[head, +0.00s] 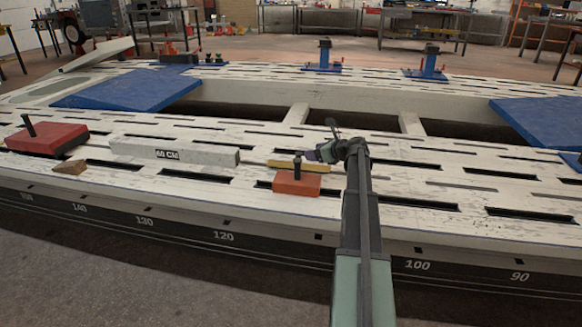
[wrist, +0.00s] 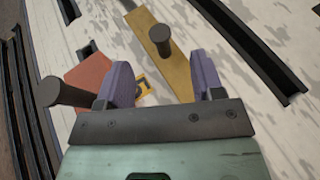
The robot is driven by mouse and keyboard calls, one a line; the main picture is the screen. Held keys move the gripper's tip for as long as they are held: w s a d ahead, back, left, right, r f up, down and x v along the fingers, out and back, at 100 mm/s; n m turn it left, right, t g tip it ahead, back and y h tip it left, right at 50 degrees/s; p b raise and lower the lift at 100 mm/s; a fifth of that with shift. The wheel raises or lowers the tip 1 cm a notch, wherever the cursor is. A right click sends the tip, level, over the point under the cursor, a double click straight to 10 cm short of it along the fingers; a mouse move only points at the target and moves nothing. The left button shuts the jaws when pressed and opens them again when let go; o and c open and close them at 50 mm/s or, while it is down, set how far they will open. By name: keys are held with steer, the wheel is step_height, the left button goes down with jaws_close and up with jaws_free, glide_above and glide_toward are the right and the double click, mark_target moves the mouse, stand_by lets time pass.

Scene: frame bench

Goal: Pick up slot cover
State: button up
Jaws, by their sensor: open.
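A flat yellow strip with a dark upright knob, which looks like the slot cover (head: 282,163), lies on the white slotted frame just behind an orange-red block (head: 297,185). In the wrist view the slot cover (wrist: 178,65) runs up from between my fingers, and its knob stands ahead of the fingertips. My gripper (head: 314,155) is close to the strip's right part in the head view. In the wrist view my gripper (wrist: 161,70) is open with two purple fingers and nothing held between them. My fingers hide part of the strip.
The orange-red block (wrist: 85,70) and a dark post stand close to my left finger. A grey 60 CM bar (head: 175,152) and a red block with a handle (head: 48,139) lie to the left. Open slots cut the white frame (head: 400,183). Blue plates lie farther back.

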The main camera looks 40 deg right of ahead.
mark_target(299, 154)
steer(key=b+x, duration=0.4)
steer(key=x, duration=0.6)
steer(key=shift+w+f, duration=0.1)
steer(key=shift+f, duration=0.15)
steer(key=shift+a+r, duration=0.1)
steer(key=shift+r, duration=0.05)
jaws_close()
